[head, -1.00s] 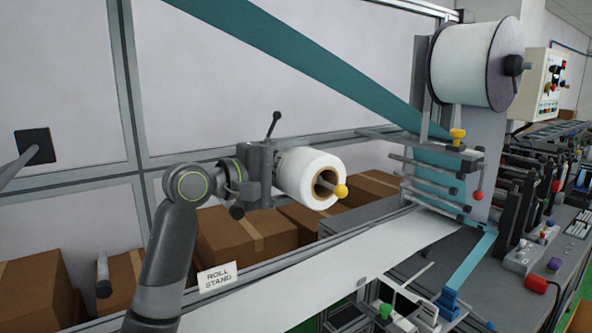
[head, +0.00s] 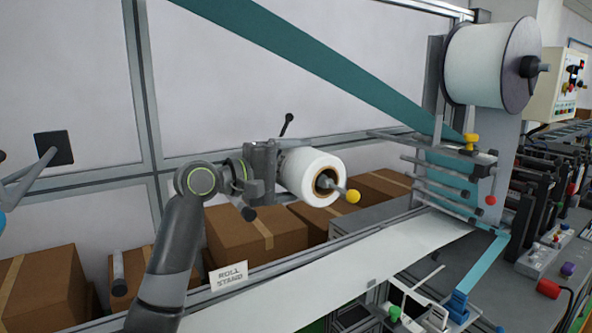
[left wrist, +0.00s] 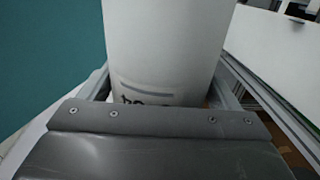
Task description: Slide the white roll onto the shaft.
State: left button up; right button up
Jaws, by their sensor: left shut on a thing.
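The white roll (head: 316,172) has a brown core and faces the camera at a slant in the middle of the head view. A grey shaft (head: 338,189) with a yellow knob (head: 353,196) at its end sticks out of the core, so the roll appears to sit around it. My left gripper (head: 282,173) is shut on the roll from the left; its fingers are largely hidden in the head view. In the left wrist view the roll (left wrist: 165,50) fills the space between the fingers, with some dark print near its lower part. My right gripper is not in view.
Cardboard boxes (head: 238,234) stand behind and below. A white web (head: 330,268) runs under the roll, beside a "ROLL STAND" sign (head: 229,276). A teal band (head: 330,67) slants above toward a large spool (head: 486,65). Guide rods (head: 440,167) stand to the right.

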pick_arm(q)
jog(key=shift+w+a+p, duration=0.25)
jog(key=shift+w+p, duration=0.05)
jog(key=shift+w, duration=0.05)
jog(key=shift+f, duration=0.5)
dwell(0.8)
jog(key=o, duration=1)
jog(key=shift+o, duration=0.2)
jog(key=b+v, duration=0.6)
jog(key=v, duration=1.1)
jog(key=shift+s, duration=0.15)
jog(key=shift+a, duration=0.15)
